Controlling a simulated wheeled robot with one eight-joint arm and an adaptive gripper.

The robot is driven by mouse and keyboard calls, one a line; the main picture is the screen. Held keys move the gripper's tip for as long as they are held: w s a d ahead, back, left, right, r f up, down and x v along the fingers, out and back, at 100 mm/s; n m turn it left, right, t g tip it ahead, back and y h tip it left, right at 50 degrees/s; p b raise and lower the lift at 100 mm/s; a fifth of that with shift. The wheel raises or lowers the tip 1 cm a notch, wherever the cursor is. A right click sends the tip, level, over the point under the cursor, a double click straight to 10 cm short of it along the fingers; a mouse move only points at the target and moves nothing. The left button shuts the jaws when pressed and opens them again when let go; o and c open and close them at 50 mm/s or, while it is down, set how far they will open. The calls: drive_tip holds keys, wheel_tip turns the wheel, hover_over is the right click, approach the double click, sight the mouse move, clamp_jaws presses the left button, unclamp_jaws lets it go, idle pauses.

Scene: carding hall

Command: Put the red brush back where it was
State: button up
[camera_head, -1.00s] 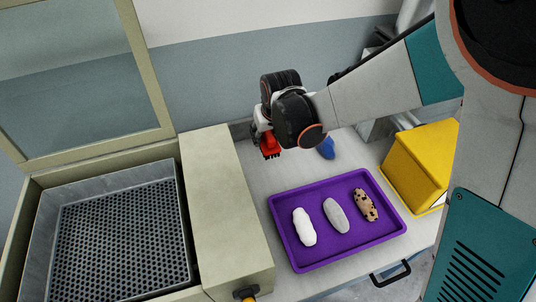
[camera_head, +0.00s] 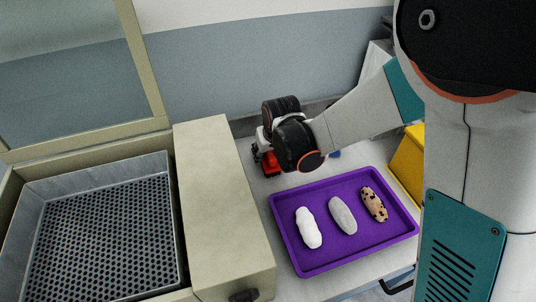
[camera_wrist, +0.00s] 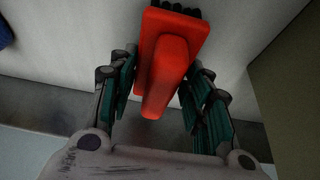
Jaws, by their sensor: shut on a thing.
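The red brush (camera_wrist: 170,55) is between the two green-padded fingers of my gripper (camera_wrist: 160,95) in the wrist view. Its dark bristles point to the top of that view. In the head view the red brush (camera_head: 269,162) shows under my gripper (camera_head: 266,155), at the back of the light worktop, left of the arm. My gripper is shut on the brush. From these views I cannot tell whether the brush touches the worktop. Part of it is hidden by my wrist in the head view.
A purple tray (camera_head: 300,265) with a white, a grey and a speckled roll is in front. A beige machine with a perforated bin (camera_head: 95,235) stands at left. A yellow box (camera_head: 408,160) is at right. A blue item (camera_head: 336,154) is mostly hidden behind my arm.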

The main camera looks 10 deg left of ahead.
drive_tip(key=shift+f, duration=0.1)
drive_tip(key=o, duration=1)
drive_tip(key=shift+o, duration=0.2)
drive_tip(key=p+v, duration=0.7)
drive_tip(key=v, duration=0.5)
drive_tip(key=shift+p, duration=0.3)
